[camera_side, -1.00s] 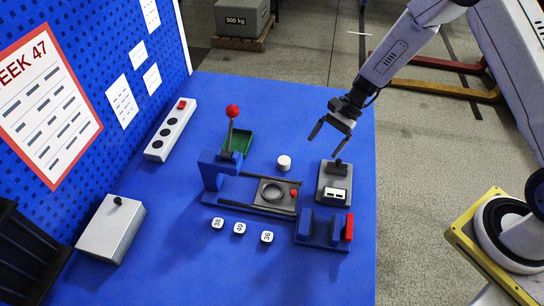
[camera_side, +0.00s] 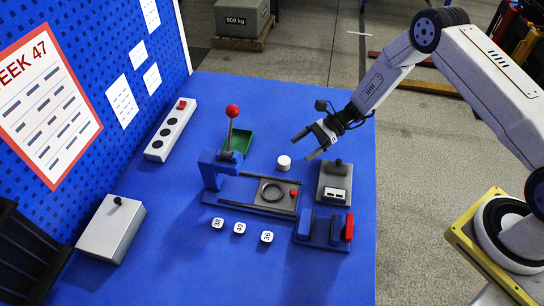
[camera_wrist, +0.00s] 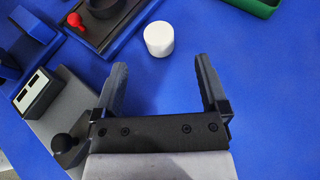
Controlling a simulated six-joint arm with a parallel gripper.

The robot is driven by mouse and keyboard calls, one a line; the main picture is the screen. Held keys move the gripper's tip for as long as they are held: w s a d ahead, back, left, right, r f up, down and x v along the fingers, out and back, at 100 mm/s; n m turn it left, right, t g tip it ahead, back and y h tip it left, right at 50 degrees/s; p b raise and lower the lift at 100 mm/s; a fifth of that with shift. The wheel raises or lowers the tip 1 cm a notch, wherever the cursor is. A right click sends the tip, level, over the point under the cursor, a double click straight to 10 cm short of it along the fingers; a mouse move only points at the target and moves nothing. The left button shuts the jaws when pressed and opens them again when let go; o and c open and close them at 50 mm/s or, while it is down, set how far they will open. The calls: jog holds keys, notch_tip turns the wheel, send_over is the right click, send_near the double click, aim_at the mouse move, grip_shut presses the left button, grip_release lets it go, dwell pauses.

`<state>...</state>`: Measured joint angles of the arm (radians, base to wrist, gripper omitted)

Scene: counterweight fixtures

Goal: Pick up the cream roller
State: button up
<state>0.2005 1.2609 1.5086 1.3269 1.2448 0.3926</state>
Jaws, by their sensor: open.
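The cream roller (camera_side: 284,162) is a short, pale, round piece standing on the blue table, to the right of the green tray. In the wrist view the roller (camera_wrist: 159,39) lies ahead of my fingertips, near the middle of the gap between them. My gripper (camera_side: 303,147) is just right of and above the roller in the side view. In the wrist view my gripper (camera_wrist: 162,72) has its two dark fingers spread wide with nothing between them. The fingers do not touch the roller.
A fixture with a red-knobbed lever (camera_side: 232,112) and sliding plate (camera_side: 273,192) stands left of the roller. A green tray (camera_side: 247,141) lies behind. A grey box with a black knob (camera_side: 335,181) stands near right. Numbered white blocks (camera_side: 240,228) lie in front.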

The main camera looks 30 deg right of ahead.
aim_at(287, 159)
jog(key=shift+f+x, duration=0.2)
jog(key=shift+x, duration=3)
jog(key=shift+d, duration=0.1)
grip_shut()
